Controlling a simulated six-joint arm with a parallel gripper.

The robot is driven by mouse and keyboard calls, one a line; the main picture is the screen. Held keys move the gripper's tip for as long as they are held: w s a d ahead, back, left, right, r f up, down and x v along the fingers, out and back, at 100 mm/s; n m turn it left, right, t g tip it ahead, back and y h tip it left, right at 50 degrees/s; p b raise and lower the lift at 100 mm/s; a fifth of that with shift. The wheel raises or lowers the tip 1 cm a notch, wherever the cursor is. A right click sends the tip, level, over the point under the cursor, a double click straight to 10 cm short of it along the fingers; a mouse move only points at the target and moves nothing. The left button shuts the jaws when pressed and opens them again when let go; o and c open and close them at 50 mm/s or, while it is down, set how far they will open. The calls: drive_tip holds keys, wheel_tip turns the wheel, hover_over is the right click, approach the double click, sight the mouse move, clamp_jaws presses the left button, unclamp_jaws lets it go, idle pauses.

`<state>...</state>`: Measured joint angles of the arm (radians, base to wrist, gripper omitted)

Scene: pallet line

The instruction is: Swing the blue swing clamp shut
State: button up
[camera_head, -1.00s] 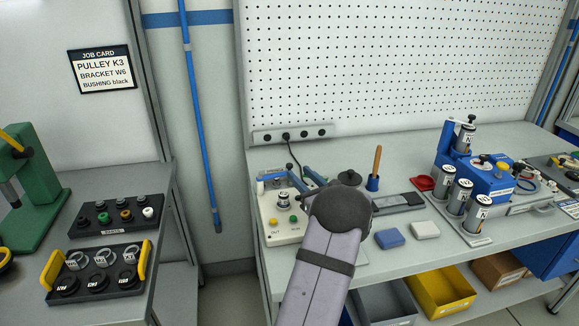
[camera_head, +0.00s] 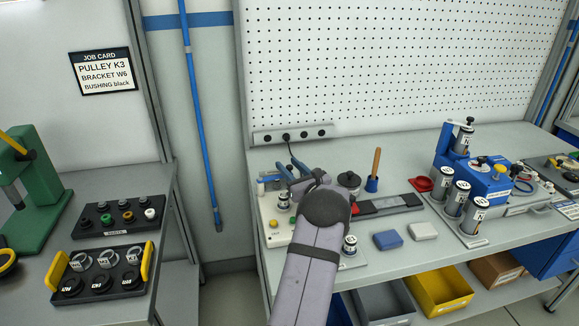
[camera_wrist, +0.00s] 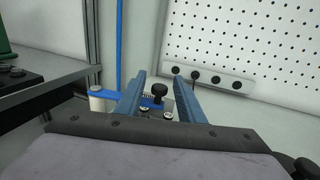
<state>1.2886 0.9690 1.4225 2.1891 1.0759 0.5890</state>
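The blue swing clamp (camera_head: 271,180) sits at the back left of the cream fixture box (camera_head: 273,238) in the head view. In the wrist view its blue arm (camera_wrist: 118,96) runs right from a pale post towards a black knob (camera_wrist: 160,91). My gripper (camera_wrist: 163,95) is open, with one blue-grey finger on each side of the knob. I cannot tell whether either finger touches the clamp. In the head view my gripper (camera_head: 291,169) is over the back of the fixture box, and my wrist hides much of the box's right side.
A black-knobbed part (camera_head: 349,180) and a wooden-handled tool (camera_head: 376,168) stand to the right. A blue block (camera_head: 387,239) and a white block (camera_head: 423,230) lie in front. A socket strip (camera_head: 293,135) is on the wall behind.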

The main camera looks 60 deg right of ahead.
clamp_jaws()
drive_tip(key=m+h+b, duration=0.1)
drive_tip(key=b, duration=0.1)
drive_tip(key=s+a+m+g+h+b, duration=0.1)
drive_tip(key=b, duration=0.1)
drive_tip(key=a+m+g+h+b, duration=0.1)
drive_tip(key=h+b, duration=0.1)
drive_tip(key=shift+s+f, duration=0.1)
drive_tip(key=shift+s, duration=0.25)
drive_tip(key=g+b, duration=0.1)
drive_tip(key=s+a+m+g+h+b, duration=0.1)
drive_tip(key=b, duration=0.1)
drive_tip(key=shift+r+m+h, duration=0.2)
drive_tip(key=shift+m+h, duration=0.1)
drive_tip(key=shift+g, duration=0.4)
unclamp_jaws()
